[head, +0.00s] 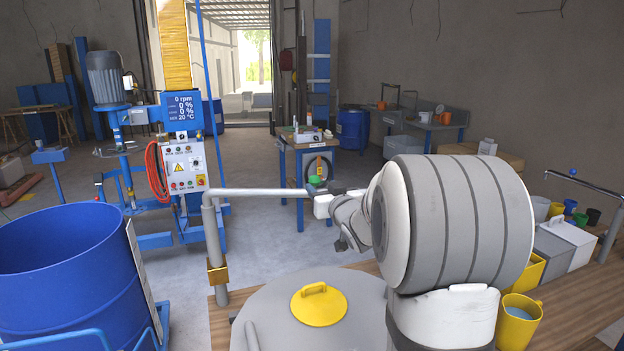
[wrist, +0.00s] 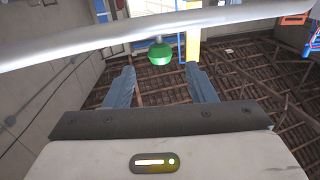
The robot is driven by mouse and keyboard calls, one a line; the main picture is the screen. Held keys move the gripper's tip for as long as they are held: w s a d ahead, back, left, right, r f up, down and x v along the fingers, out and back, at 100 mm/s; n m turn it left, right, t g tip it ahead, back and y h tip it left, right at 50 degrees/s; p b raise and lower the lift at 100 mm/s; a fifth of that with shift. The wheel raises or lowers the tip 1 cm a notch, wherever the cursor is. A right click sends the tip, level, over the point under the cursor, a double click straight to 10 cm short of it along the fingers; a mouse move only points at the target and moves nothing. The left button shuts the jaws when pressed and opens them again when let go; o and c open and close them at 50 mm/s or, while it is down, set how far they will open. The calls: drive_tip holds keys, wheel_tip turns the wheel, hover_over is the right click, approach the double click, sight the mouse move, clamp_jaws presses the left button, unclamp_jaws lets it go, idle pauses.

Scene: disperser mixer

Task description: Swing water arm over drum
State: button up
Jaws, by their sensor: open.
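The water arm (head: 262,191) is a grey pipe that reaches right from the top of an upright post (head: 214,248). It points away from the open blue drum (head: 70,280) at the lower left. A green knob (head: 315,181) stands near the pipe's free end. In the wrist view the pipe (wrist: 110,38) crosses the top, with the green knob (wrist: 160,54) beside it. My gripper (wrist: 161,73) is open and empty. The knob shows between and just beyond its fingertips. In the head view my arm partly hides the gripper at the pipe's end.
A round grey lid with a yellow handle (head: 319,304) lies below the pipe. A yellow mug (head: 518,323) and several containers stand at the right on the wooden bench. The mixer control panel (head: 185,168) stands behind the post.

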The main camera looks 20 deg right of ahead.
sight(317, 182)
drive_tip(key=w+p, duration=0.1)
drive_tip(key=w, duration=0.5)
drive_tip(key=shift+w, duration=0.35)
drive_tip(key=shift+c, duration=0.4)
clamp_jaws()
